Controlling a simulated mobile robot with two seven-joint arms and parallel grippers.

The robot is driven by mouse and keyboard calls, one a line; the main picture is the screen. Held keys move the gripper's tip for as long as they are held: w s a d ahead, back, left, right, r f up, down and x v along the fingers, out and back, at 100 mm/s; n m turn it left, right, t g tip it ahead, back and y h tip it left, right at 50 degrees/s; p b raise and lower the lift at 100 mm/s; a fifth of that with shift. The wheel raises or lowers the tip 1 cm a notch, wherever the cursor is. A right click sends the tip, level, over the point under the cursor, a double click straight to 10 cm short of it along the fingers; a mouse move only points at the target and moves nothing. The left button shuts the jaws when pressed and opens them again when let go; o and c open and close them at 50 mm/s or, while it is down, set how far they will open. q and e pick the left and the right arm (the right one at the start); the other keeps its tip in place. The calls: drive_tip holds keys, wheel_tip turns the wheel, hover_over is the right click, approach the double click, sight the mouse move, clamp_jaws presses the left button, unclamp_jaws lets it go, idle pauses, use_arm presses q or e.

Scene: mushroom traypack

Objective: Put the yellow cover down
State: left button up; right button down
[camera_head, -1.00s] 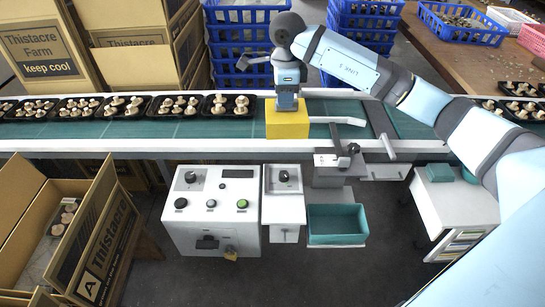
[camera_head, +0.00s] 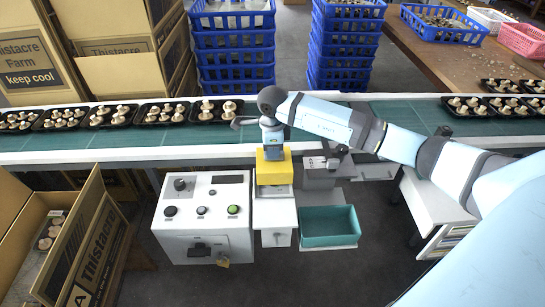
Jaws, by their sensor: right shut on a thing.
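The yellow cover (camera_head: 274,172) is a box-like block in the middle of the head view. My right gripper (camera_head: 272,150) is shut on its top, with the arm coming in from the right. The cover is over the small white stand (camera_head: 275,214) beside the control box, in front of the conveyor's near edge. I cannot tell whether the cover touches the stand. The part of the stand under the cover is hidden. My left gripper is not in view.
The control box (camera_head: 204,222) with knobs and buttons stands left of the stand. A teal bin (camera_head: 329,238) is to the right. The green conveyor (camera_head: 100,142) behind carries black trays of mushrooms. Cartons and blue crates (camera_head: 233,50) stand beyond.

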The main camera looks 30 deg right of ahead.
sight(274, 161)
wheel_tip(274, 161, down, 3)
drive_tip(key=shift+f, duration=0.1)
drive_tip(key=shift+f+b, duration=0.5)
drive_tip(key=c, duration=1.1)
unclamp_jaws()
drive_tip(key=shift+o, duration=0.2)
drive_tip(key=shift+r, duration=0.1)
